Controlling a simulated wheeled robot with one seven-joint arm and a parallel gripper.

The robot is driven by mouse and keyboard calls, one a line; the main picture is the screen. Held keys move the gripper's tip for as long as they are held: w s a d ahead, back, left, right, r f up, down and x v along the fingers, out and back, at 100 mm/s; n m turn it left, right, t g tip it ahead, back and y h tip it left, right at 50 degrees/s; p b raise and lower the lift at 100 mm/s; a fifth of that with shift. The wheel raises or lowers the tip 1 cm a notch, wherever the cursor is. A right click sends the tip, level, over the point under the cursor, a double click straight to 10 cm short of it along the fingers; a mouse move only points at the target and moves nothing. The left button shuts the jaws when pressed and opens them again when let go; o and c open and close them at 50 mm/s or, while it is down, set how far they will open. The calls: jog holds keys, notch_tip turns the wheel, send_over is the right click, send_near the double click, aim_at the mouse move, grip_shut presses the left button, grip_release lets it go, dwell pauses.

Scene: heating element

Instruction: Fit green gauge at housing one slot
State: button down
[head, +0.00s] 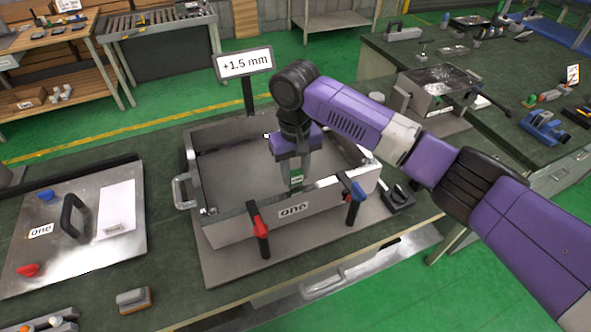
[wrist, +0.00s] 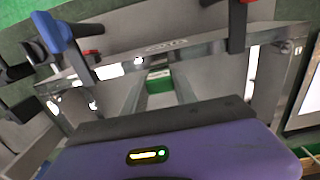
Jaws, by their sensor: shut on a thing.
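The housing (head: 225,232) labelled "one" is an open metal box on a base plate on the green bench. Its front wall carries the label, with a red-handled clamp (head: 261,228) and a blue-handled clamp (head: 354,200) on that wall. My gripper (head: 297,178) points down inside the box near the front wall, shut on the small green gauge (head: 296,178). The gauge also shows between the fingers in the wrist view (wrist: 159,78). It appears just behind the front wall; I cannot tell whether it touches it. The slot is not clearly visible.
A sign reading "+1.5 mm" (head: 243,64) stands behind the box. A metal lid (head: 85,250) marked "one" with a black handle lies at left. A brush-like block (head: 134,299) lies in front. Another bench with tools (head: 470,60) stands at right.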

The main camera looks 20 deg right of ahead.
aim_at(295, 172)
jog(key=shift+f, duration=0.4)
jog(key=c, duration=0.9)
grip_release()
jog(key=shift+r+b, duration=0.95)
jog(key=shift+r, duration=2.95)
